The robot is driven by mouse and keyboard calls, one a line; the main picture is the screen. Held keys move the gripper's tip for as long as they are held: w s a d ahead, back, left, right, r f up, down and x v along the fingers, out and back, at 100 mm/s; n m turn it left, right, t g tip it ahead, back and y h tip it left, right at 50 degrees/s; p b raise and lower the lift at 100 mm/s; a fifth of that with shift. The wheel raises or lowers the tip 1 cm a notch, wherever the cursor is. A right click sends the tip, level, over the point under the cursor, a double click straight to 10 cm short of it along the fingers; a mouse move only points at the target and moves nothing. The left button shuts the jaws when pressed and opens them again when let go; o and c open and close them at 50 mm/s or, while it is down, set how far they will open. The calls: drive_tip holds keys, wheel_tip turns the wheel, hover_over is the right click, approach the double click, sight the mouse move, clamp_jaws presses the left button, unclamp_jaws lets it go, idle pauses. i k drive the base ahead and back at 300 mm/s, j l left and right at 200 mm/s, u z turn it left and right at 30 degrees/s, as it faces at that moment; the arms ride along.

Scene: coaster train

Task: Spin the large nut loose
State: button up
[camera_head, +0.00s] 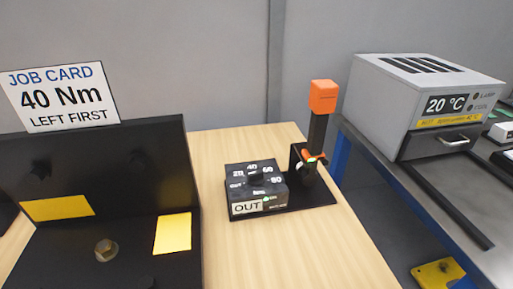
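A brass-coloured hex nut or bolt head (106,249) sits on the lower face of a black fixture (65,235) at the bottom left. I cannot tell whether it is the large nut, or how tight it is. Dark shapes show on the fixture's upright back panel, too dim to make out. My gripper is not in view.
A dial box (257,188) marked 20, 40, 60, 80 and OUT stands on the wooden table (320,255). Beside it is an orange-topped lever (322,97). A job card (60,97) reads 40 Nm, left first. A grey oven (415,95) showing 20 °C stands right.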

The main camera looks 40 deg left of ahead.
sight(106, 249)
drive_tip(key=u, duration=2.3)
